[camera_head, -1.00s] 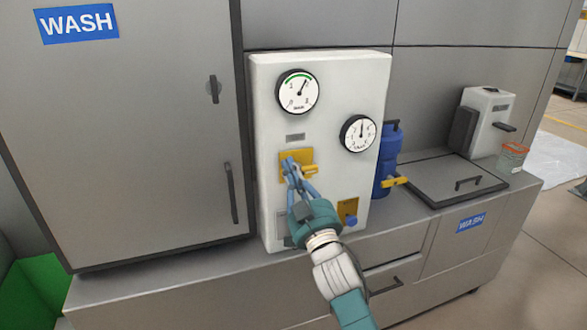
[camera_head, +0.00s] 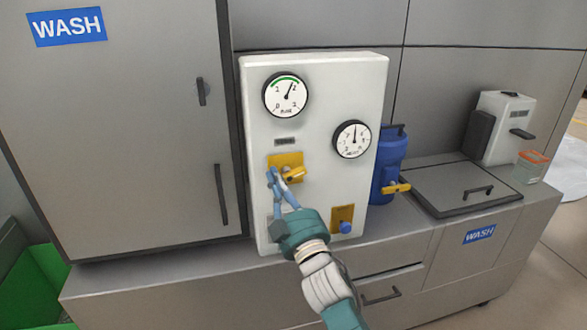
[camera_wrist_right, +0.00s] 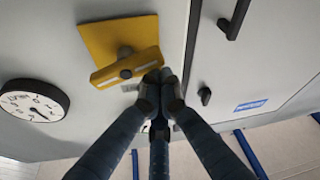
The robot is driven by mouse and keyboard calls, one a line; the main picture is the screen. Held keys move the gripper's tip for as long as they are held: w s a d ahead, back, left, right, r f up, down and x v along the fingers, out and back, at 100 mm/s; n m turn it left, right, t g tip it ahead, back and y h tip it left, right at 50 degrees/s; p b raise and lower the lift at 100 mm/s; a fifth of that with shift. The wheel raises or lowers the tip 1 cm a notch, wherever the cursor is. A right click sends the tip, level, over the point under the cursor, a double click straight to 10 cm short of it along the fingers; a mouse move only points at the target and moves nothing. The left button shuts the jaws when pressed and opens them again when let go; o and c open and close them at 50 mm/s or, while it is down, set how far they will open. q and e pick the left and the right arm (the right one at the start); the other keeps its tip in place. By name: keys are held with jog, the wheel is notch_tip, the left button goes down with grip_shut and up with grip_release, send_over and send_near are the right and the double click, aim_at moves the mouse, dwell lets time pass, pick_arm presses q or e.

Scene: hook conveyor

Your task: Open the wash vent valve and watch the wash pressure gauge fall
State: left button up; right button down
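A yellow valve handle (camera_head: 294,174) sits on a yellow plate (camera_head: 285,160) on the white panel (camera_head: 325,90). The handle, also in the right wrist view (camera_wrist_right: 125,67), is slightly tilted. An upper gauge (camera_head: 287,96) with a green arc has its needle pointing up and slightly right. A second gauge (camera_head: 352,139) sits lower right, needle near upright. Their small labels are not clearly readable. My right gripper (camera_head: 277,177) is at the handle's left end; in the right wrist view its fingertips (camera_wrist_right: 160,76) are together beside that end. Contact is unclear. My left gripper is out of view.
A lower yellow plate with a blue knob (camera_head: 345,227) is on the panel. Right of it stand a blue canister (camera_head: 388,160) with a yellow handle, a lidded hatch (camera_head: 450,180) and a clear container (camera_head: 530,168). The WASH cabinet door (camera_head: 120,150) is on the left.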

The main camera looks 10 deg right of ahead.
pick_arm(q)
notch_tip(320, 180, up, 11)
jog(key=p, duration=1)
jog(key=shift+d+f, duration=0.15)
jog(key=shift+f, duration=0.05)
pick_arm(e)
jog(key=f+n+g, duration=0.1)
jog(key=n, duration=0.3)
jog(key=f+n+g+y, duration=0.1)
jog(key=n, duration=0.4)
jog(key=d+f+n+g+y, duration=0.1)
jog(key=f+n+g, duration=0.1)
jog(key=n, duration=0.2)
jog(key=shift+w+f+n, duration=0.1)
jog(key=shift+n, duration=0.3)
jog(key=shift+d+f, duration=0.1)
jog(key=shift+d, duration=0.05)
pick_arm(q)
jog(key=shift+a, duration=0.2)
